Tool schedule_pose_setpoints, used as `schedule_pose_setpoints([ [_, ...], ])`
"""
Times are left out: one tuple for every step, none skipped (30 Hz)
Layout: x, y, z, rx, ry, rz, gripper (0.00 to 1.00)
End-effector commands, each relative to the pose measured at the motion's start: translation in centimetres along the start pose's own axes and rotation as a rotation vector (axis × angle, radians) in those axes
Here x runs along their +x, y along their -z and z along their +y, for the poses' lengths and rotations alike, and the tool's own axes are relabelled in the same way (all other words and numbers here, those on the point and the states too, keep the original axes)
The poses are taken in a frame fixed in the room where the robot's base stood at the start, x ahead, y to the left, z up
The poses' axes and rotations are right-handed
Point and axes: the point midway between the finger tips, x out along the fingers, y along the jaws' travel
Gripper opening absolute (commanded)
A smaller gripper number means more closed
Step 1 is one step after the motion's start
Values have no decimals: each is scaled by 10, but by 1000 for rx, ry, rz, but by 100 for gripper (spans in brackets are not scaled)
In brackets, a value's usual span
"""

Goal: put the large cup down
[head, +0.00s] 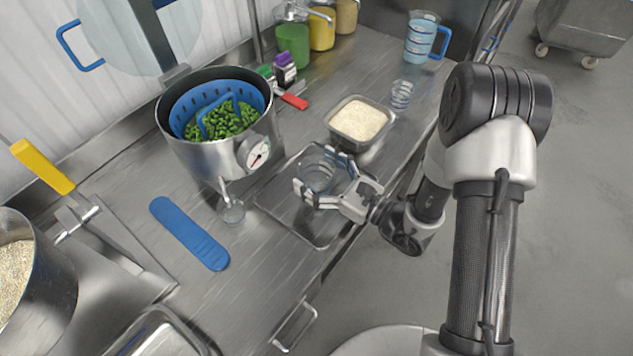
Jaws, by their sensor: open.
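A clear cup (316,177), which looks like the large cup, stands upright over the shallow metal tray (290,222). It appears to rest on the tray, though its base is partly hidden by the fingers. My gripper (324,177) comes in from the right with its fingers open on either side of the cup. I cannot tell whether a fingertip touches the glass.
A metal container of rice (358,121) stands just behind the tray. A pot (205,158) with a blue basket of greens is at its left. A small clear cup (232,211), a blue strip (189,233) and a striped glass (401,94) also sit on the counter.

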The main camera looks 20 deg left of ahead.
Motion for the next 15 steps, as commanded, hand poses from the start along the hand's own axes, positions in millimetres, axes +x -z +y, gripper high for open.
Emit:
schedule_pose_setpoints([
  [9, 0, 0, -5, -4, -3, 83],
  [13, 0, 0, -3, -5, -2, 83],
  [18, 0, 0, -2, -4, -2, 83],
  [21, 0, 0, -2, -3, -1, 83],
  [24, 0, 0, -2, -3, -1, 83],
  [26, 0, 0, -2, -3, -1, 83],
  [28, 0, 0, -1, -2, -1, 83],
  [28, 0, -1, -1, -1, -1, 83],
  [29, -1, -1, 0, 0, 0, 83],
  [29, -1, -1, 0, 0, 0, 83],
  [28, -1, -1, 0, 1, 0, 83],
  [28, -1, -1, 0, 0, 0, 83],
  [28, -1, -1, 0, 0, 0, 83],
  [28, -1, -1, 0, 0, 0, 83],
  [28, -1, -1, 0, 0, 0, 80],
])
